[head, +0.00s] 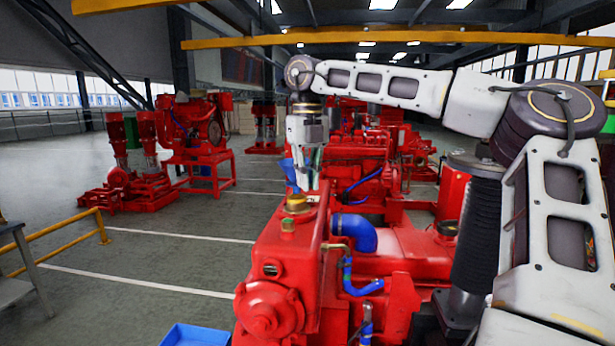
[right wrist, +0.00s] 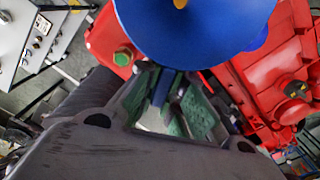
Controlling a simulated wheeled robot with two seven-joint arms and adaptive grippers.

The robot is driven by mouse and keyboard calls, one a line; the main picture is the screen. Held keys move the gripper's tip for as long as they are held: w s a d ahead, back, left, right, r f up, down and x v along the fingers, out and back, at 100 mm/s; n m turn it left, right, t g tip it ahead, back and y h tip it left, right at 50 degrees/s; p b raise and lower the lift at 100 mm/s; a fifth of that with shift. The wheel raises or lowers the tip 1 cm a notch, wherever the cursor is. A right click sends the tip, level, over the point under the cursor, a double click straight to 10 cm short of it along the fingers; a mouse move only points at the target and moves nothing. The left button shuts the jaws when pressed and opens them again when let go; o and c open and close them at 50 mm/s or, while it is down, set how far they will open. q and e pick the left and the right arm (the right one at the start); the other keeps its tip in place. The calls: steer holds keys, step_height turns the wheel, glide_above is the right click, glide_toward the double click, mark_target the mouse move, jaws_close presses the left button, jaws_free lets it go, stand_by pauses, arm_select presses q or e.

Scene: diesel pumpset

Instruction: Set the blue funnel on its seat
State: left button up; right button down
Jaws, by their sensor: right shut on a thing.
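The blue funnel (head: 290,174) shows as a small strip beside my right gripper (head: 306,178) in the head view, which hides part of it. In the right wrist view the funnel (right wrist: 195,35) fills the top middle, with its wide mouth towards the camera. My right gripper (right wrist: 166,105), with green finger pads, is shut on the funnel at its near side. A brass fitting (head: 297,203), which looks like the seat, is on top of the red engine (head: 275,245), just below the funnel. Contact between funnel and fitting cannot be told. My left gripper is not in view.
A green-topped brass plug (head: 287,225) sits in front of the fitting. A blue bin (head: 197,335) is at the bottom, and a yellow rail (head: 60,232) at the left. The floor between is clear.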

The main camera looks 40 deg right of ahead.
stand_by(0.9)
steer(key=shift+f+b, duration=0.5)
steer(key=shift+f, duration=1)
stand_by(0.4)
stand_by(0.7)
steer(key=c, duration=1.5)
jaws_free()
steer(key=o, duration=0.4)
steer(key=shift+p, duration=0.3)
